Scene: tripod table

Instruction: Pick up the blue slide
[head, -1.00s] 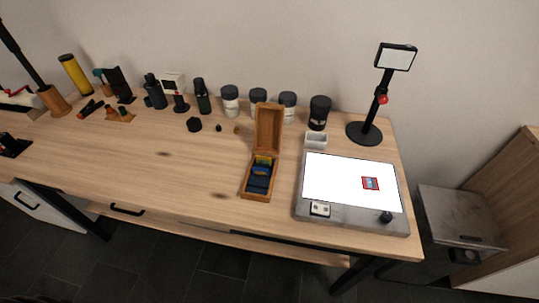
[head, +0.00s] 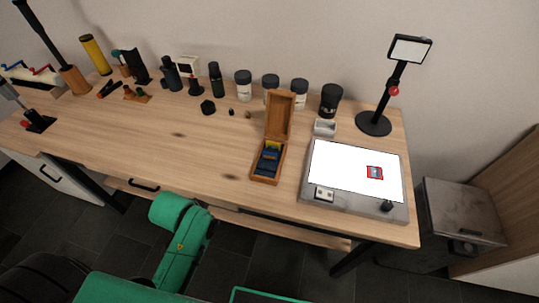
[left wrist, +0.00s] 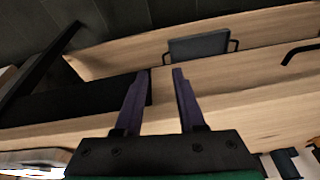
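The open wooden box (head: 279,116) stands near the middle of the table's front part, its lid tilted up at the back. Inside it are dark blue pieces (head: 267,163) with a little yellow (head: 272,146) behind them; I cannot separate a single blue slide clearly. A red-framed slide (head: 375,172) lies on the lit white pad (head: 330,170) to the right. My left gripper (left wrist: 160,75) is open and empty in the left wrist view, with the table front behind its fingers. It is out of the head view, which shows only its green arm. My right gripper is not seen.
A magnifier stand (head: 373,122) rises behind the pad. Jars (head: 243,85) and bottles line the table's back. A small white tray (head: 325,127) sits between box and pad. The table top (head: 140,145) left of the box is mostly clear.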

